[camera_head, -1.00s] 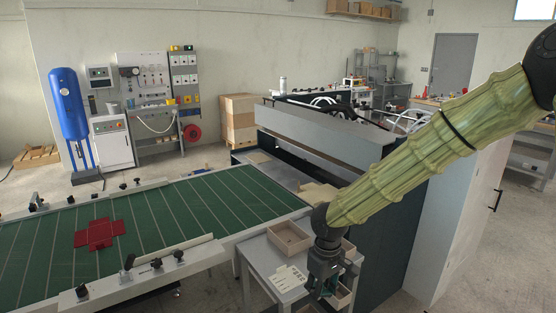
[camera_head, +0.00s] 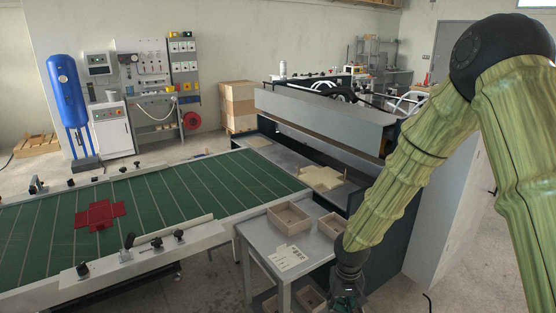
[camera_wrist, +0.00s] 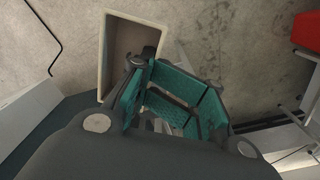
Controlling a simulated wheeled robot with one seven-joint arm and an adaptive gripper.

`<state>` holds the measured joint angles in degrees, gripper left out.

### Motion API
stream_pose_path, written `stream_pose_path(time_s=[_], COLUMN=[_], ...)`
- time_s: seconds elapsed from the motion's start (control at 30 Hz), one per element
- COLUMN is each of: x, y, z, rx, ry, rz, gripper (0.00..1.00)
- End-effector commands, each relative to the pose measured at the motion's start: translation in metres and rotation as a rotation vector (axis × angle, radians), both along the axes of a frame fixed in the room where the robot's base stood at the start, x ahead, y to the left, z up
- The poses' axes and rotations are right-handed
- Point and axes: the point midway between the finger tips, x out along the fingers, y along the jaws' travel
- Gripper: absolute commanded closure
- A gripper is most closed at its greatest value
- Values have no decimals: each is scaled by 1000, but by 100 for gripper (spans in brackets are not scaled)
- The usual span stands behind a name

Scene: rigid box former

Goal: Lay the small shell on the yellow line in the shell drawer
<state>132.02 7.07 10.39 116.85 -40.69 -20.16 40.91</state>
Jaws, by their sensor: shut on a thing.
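My gripper (camera_head: 348,298) is low at the bottom edge of the head view, right of the small grey table. In the wrist view its teal-padded fingers (camera_wrist: 170,100) are closed at the near right wall of an open, beige-rimmed box, the small shell (camera_wrist: 128,50). The shell hangs tilted, with bare floor behind it. Its lower part is hidden by the fingers, and I cannot make it out in the head view. I cannot pick out the shell drawer or a yellow line in either view.
Two open beige trays, a larger one (camera_head: 289,219) and a smaller one (camera_head: 332,226), stand on the grey table (camera_head: 262,238) beside a white card (camera_head: 289,257). More beige boxes (camera_head: 311,298) show below it. A green belt (camera_head: 160,205) carries a red blank (camera_head: 99,214).

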Motion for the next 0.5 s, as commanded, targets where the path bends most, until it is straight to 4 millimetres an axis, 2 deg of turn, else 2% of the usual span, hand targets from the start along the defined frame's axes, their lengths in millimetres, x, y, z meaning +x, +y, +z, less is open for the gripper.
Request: stream_pose_path(time_s=[0.1, 0.2, 0.3, 0.5], x=[-22, -35, -42, -43], y=[0, 1, 1, 1], z=[-26, -39, -46, -47], rx=[-3, 3, 7, 8], ry=[5, 5, 4, 0], rz=[5, 5, 5, 3], gripper=[97, 97, 97, 97])
